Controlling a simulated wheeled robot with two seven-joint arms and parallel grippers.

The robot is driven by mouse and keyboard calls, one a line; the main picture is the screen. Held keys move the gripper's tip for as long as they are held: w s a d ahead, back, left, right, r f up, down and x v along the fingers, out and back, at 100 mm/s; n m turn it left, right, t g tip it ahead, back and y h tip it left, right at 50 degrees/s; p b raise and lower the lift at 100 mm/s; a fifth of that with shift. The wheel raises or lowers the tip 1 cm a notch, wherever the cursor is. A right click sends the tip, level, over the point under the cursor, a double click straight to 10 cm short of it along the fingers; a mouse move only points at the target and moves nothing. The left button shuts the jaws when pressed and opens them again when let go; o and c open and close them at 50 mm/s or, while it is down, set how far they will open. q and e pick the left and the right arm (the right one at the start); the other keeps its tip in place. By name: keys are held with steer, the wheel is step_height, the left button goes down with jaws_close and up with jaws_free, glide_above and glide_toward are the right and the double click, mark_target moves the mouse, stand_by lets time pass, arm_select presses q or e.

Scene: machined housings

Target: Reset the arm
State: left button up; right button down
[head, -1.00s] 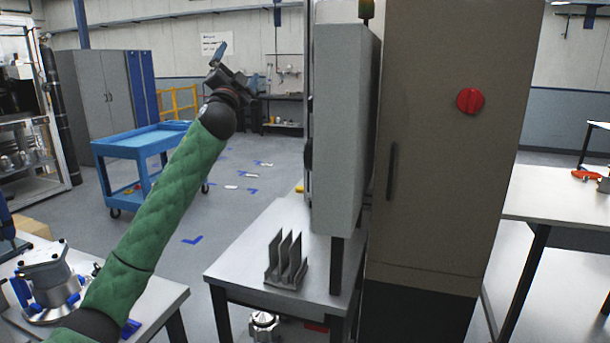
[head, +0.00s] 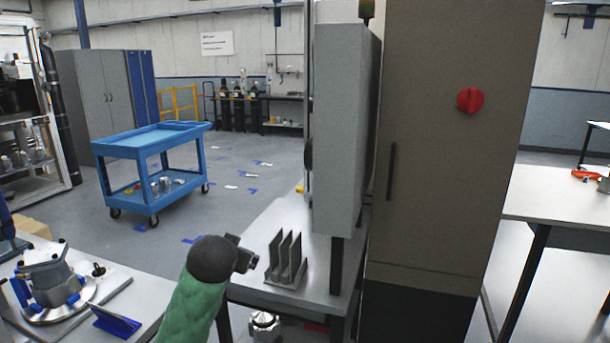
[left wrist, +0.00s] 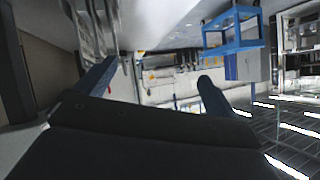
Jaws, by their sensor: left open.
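My left arm, in a green sleeve, comes up from the bottom of the head view. My left gripper (head: 246,260) is low, beside the grey finned metal rack (head: 287,268) on the small table, and its fingers are partly hidden there. In the left wrist view my left gripper (left wrist: 155,85) shows two blue fingers spread wide apart with nothing between them. My right gripper is not in view.
The small table (head: 262,225) stands against a tall cabinet (head: 440,200). A workbench with a metal housing (head: 50,275) and a blue stand (head: 116,321) is at left. A blue cart (head: 150,138) stands on open floor. Another table (head: 560,200) is at right.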

arm_select(q)
steer(key=s+d+f+n+g+h, duration=0.1)
steer(key=s+f+g, duration=0.4)
steer(key=s+f, duration=1.4)
steer(key=s+d+f+g+h, duration=0.1)
steer(key=s+f+g, duration=0.4)
steer(key=s+f, duration=1.4)
steer(key=s, duration=0.6)
steer(key=shift+n, duration=0.4)
